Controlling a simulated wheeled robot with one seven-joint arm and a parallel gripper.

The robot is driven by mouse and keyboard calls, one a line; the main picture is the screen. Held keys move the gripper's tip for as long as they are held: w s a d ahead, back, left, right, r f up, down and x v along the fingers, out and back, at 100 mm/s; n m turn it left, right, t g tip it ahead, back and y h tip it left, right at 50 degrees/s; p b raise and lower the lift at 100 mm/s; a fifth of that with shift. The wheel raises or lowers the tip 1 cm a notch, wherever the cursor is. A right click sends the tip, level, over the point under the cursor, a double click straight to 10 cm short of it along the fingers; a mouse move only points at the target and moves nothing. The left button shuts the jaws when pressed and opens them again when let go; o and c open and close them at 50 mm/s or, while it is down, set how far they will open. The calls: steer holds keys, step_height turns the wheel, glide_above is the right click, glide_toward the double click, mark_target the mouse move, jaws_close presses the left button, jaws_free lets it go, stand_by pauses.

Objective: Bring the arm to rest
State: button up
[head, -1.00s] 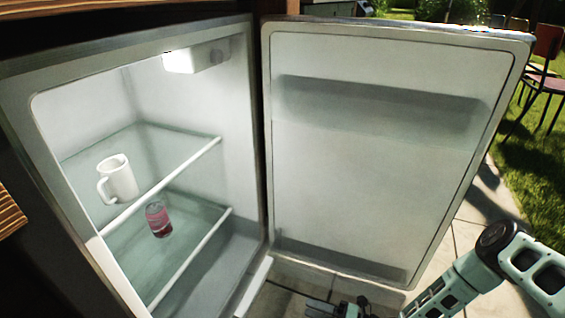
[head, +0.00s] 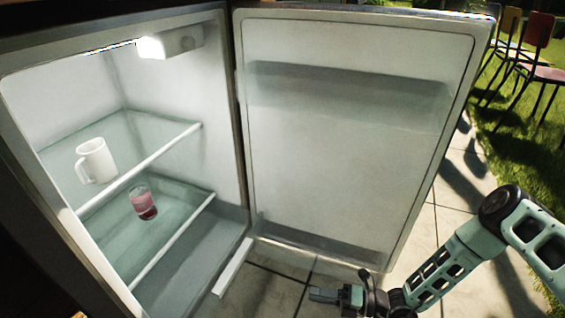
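My arm (head: 445,272) reaches in from the right edge, its links bent low over the paving. My gripper (head: 322,295) is at the bottom of the view, pointing left, in front of the open fridge door's lower edge. No object shows at its fingertips. The gap between the fingers cannot be made out at this angle.
The fridge door (head: 345,130) stands wide open close to my arm. Inside, a white mug (head: 96,161) stands on the upper glass shelf and a glass with pink contents (head: 144,204) on the lower one. Chairs (head: 535,60) stand on grass at the right. Paving (head: 450,222) is clear.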

steer(key=s+d+r+m+h, duration=0.1)
steer(key=d+r+m+h, duration=0.6)
steer(key=r+m, duration=0.5)
steer(key=s+d+r+m+g+h, duration=0.1)
steer(key=d+r+m+h, duration=0.3)
steer(key=d+r+m, duration=0.6)
steer(key=s+d+r+m+h, duration=0.2)
steer(key=d+r+m+h, duration=0.4)
steer(key=r+m, duration=0.75)
steer(key=s+a+r+n+g+p, duration=0.2)
steer(key=s+a+r+n+p, duration=0.15)
steer(key=s+a, duration=0.4)
steer(key=s+a+r+n+g+p, duration=0.1)
steer(key=s+a+r+n+p, duration=0.3)
steer(key=a, duration=0.7)
step_height(320, 180, up, 38)
steer(key=s+p, duration=0.1)
steer(key=p, duration=3.5)
steer(key=shift+s+r+y, duration=0.15)
steer(key=shift+y, duration=0.15)
